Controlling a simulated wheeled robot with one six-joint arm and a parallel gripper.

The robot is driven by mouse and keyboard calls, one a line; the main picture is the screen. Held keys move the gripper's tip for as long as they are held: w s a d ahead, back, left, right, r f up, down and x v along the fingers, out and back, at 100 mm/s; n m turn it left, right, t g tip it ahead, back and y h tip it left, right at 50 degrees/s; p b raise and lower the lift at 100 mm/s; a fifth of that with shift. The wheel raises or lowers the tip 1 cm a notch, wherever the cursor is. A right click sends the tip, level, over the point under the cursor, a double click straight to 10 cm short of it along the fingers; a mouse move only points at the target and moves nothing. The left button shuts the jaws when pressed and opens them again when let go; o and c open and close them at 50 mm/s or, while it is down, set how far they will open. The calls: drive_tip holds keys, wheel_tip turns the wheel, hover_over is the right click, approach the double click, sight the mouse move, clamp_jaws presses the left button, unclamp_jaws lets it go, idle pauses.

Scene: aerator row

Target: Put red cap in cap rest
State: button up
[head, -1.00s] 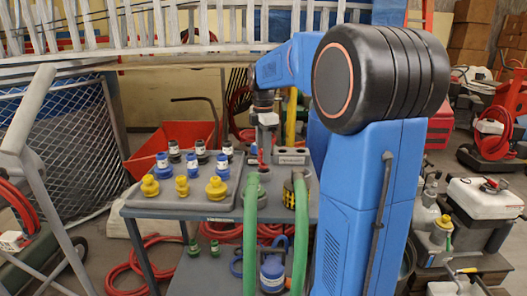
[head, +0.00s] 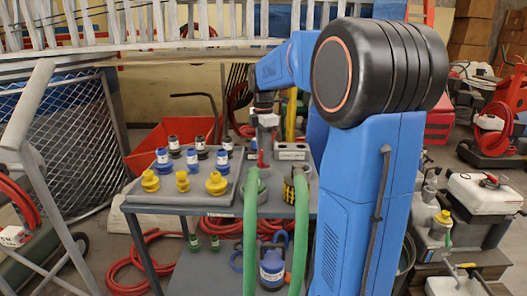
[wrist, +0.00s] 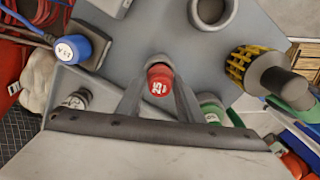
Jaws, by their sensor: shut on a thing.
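My gripper (wrist: 158,75) is shut on the red cap (wrist: 159,82), which has a white label and sits between the two fingers. In the head view my gripper (head: 264,135) points down over the cart, and a bit of red shows at its lower end. A grey block (head: 292,152) with round openings stands just right of it and may be the cap rest. The wrist view shows a round grey ring (wrist: 212,27) above and right of the cap. I cannot tell if this ring belongs to the rest, or whether the cap touches anything below.
Blue-, dark- and yellow-topped fittings stand on a grey tray (head: 201,203) left of my gripper. A yellow slotted fitting (wrist: 240,66) stands on the right in the wrist view. Green hoses (head: 302,235) hang at the cart's front. A blue cap (wrist: 73,48) is at upper left.

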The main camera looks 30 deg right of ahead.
drive_tip(key=shift+f, duration=0.85)
drive_tip(key=o, duration=1.1)
drive_tip(key=shift+r, duration=0.1)
wheel_tip(320, 180, up, 17)
drive_tip(key=s+a+f+m+t, duration=0.1)
drive_tip(key=s+a+f+m, duration=0.35)
drive_tip(key=s, duration=0.25)
drive_tip(key=s+a+f+m+t, duration=0.1)
drive_tip(key=s+a+f+m, duration=0.2)
drive_tip(key=s+a, duration=0.4)
drive_tip(key=s+a+f+m+t, duration=0.1)
drive_tip(key=s+f+m, duration=0.2)
drive_tip(key=s+f, duration=0.2)
drive_tip(key=s+a+f+m+t, duration=0.1)
drive_tip(key=s+a+f+m, duration=0.1)
drive_tip(key=s+f, duration=0.3)
drive_tip(key=s+a+f+m, duration=0.1)
drive_tip(key=s+f+m, duration=0.2)
drive_tip(key=s+f, duration=0.2)
drive_tip(key=shift+s+a+f+m+t, duration=0.15)
drive_tip(key=shift+s+m+t, duration=0.25)
drive_tip(key=shift+s, duration=0.2)
